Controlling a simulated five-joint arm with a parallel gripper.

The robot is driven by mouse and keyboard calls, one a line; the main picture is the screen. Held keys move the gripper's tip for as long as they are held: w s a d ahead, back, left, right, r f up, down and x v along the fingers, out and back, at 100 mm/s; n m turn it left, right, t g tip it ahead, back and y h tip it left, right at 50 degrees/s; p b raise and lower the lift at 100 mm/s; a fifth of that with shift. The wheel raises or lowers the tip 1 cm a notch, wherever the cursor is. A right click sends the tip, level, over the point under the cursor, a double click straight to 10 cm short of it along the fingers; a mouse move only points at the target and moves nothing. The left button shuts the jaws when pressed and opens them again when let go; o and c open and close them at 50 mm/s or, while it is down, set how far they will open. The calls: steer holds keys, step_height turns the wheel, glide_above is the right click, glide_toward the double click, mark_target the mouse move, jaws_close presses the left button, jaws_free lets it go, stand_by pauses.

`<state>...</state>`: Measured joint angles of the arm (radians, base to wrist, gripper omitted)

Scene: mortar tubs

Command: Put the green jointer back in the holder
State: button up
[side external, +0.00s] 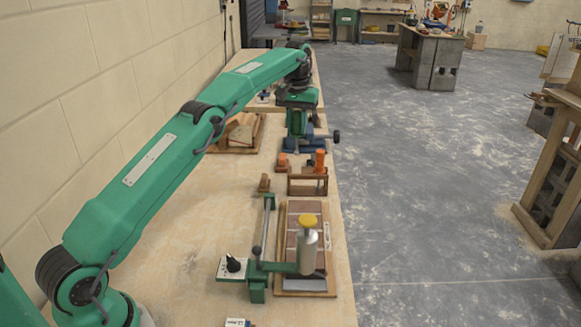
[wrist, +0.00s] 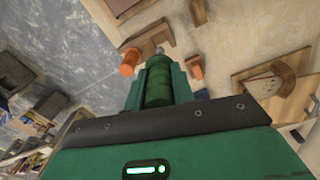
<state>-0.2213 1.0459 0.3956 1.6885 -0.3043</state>
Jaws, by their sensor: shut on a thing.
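The green jointer shows in the wrist view as a ribbed dark green handle (wrist: 158,82) with a small grey tip at its far end. My gripper (wrist: 155,76) is shut on it, one finger on each side. In the side view my gripper (side external: 297,146) points down just behind the holder, and the jointer cannot be told apart from it. The holder is a small wooden rack (side external: 307,190), upright on the bench; it also shows beyond the jointer's tip in the wrist view (wrist: 146,42). An orange-handled tool (side external: 319,160) stands at the holder's right side.
Another orange-handled piece (side external: 283,160) and a small wooden block (side external: 264,183) stand left of the holder. A blue item with a dark knob (side external: 336,136) is by my gripper. A green clamp-like fixture (side external: 257,284) with a brick board is nearer.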

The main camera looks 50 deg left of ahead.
mark_target(297, 151)
steer(key=shift+f, duration=0.15)
steer(key=shift+f, duration=1.95)
steer(key=shift+f, duration=0.15)
steer(key=shift+f, duration=1.65)
steer(key=shift+f, duration=0.15)
steer(key=shift+f, duration=1)
steer(key=shift+f, duration=0.25)
steer(key=shift+f, duration=0.5)
steer(key=shift+f, duration=0.1)
